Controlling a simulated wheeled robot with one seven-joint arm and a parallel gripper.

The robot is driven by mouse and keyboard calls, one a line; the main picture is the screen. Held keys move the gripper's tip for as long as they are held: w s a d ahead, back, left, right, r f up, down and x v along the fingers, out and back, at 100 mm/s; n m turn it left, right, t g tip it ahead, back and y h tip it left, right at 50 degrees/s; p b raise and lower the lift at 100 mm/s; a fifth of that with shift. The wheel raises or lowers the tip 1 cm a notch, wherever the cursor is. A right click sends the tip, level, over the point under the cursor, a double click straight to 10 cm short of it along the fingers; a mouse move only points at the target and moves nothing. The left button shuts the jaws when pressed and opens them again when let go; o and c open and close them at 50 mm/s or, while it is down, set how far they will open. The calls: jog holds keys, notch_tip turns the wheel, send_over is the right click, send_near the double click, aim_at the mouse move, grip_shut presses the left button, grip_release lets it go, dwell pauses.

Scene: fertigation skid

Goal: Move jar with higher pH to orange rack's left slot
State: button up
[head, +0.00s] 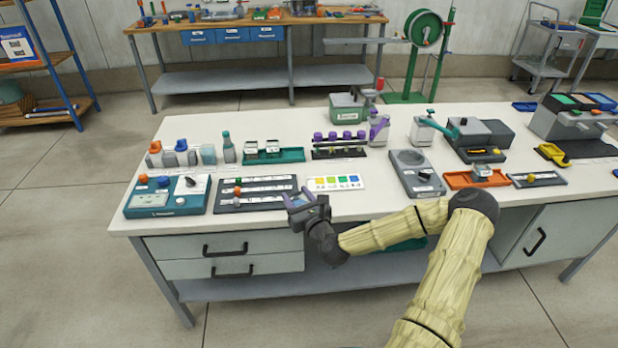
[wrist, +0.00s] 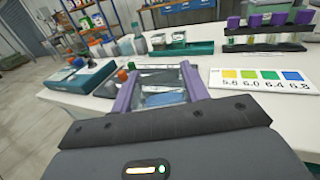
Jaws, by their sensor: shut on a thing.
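My gripper (head: 300,200) hangs at the table's front edge. In the wrist view its purple fingers (wrist: 158,92) are shut on a clear, bluish thing (wrist: 165,98); whether it is a jar I cannot tell. Two pale-topped jars (head: 262,147) stand in a teal rack (head: 275,157) at the back; they also show in the wrist view (wrist: 168,39). The orange rack (head: 458,181) lies to the right, with a small grey item on it; its slots are too small to make out.
A dark rack (head: 340,154) of several purple-capped tubes stands behind the card. A teal meter box (head: 165,200) and a dark panel with knobs (head: 255,198) lie at front left. A grey scale (head: 417,175) stands between card and orange rack. Several bottles (head: 190,153) stand back left.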

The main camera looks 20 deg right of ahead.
jog(key=s+a+f+n+y+b, duration=0.1)
jog(key=s+a+f+b, duration=0.1)
jog(key=f, duration=0.5)
jog(key=s+a+f+n+y+b, duration=0.1)
jog(key=s+a+f+y+b, duration=0.1)
jog(key=a+f+b, duration=0.3)
notch_tip(320, 180, down, 2)
jog(key=shift+s+a+f+g+y+b, duration=0.1)
jog(key=shift+s+a+g+y+b, duration=0.25)
jog(key=shift+b, duration=0.35)
